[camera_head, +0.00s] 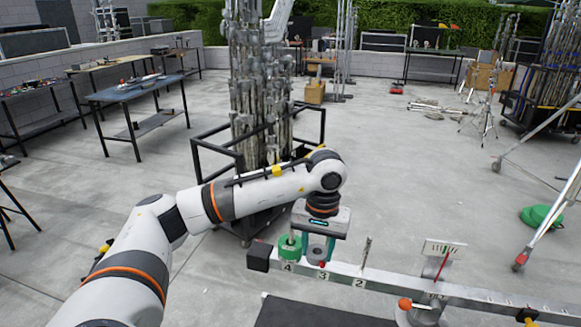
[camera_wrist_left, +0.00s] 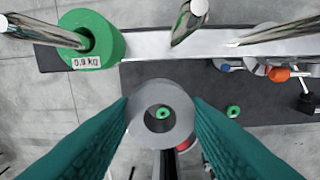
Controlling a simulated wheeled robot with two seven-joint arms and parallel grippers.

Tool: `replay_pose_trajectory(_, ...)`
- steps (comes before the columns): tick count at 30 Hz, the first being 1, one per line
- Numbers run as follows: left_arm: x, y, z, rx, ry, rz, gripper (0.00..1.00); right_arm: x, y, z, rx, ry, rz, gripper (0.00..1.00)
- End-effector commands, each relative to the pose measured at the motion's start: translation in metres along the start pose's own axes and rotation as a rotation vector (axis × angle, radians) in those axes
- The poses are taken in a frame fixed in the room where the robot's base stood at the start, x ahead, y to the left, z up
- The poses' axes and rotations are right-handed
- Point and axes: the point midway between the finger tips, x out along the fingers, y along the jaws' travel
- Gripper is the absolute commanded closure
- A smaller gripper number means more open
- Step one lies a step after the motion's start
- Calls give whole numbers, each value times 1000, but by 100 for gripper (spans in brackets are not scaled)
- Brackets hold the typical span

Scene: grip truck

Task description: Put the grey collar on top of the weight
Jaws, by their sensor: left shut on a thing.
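The grey collar (camera_wrist_left: 160,90) is a ring with an open hole, held between the green fingertips of my left gripper (camera_wrist_left: 162,116). In the head view my left gripper (camera_head: 318,249) points down, shut on the collar (camera_head: 317,257), close to the beam near the number 3. The green weight (camera_head: 288,252) sits around the upright peg at number 4, just left of the collar. In the left wrist view the weight (camera_wrist_left: 110,40), marked 0.9 KG, is up and left of the collar, apart from it. My right gripper is not in view.
The numbered metal beam (camera_head: 390,284) runs to the right, with a dark end block (camera_head: 259,256) and another peg (camera_head: 366,250) standing near number 2. A dial plate with a red needle (camera_head: 445,255) rises from it. A dark surface (camera_head: 315,315) lies below.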

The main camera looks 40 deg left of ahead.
Motion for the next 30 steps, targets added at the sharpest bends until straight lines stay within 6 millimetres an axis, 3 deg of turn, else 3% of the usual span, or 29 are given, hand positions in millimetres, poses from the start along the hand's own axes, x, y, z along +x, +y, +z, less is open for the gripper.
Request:
replay_pose_trajectory(1, -28, 14, 14, -52, 1, 3, 80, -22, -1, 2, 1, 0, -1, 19)
replay_pose_trajectory(3, -48, 30, 27, -108, 2, 7, 80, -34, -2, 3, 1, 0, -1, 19)
replay_pose_trajectory(10, -84, 67, 53, -230, 6, 18, 80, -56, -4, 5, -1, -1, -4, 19)
replay_pose_trajectory(16, -88, 75, 57, -254, 6, 20, 80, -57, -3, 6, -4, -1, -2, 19)
replay_pose_trajectory(30, -69, 74, 57, -251, 6, 20, 80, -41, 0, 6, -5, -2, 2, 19)
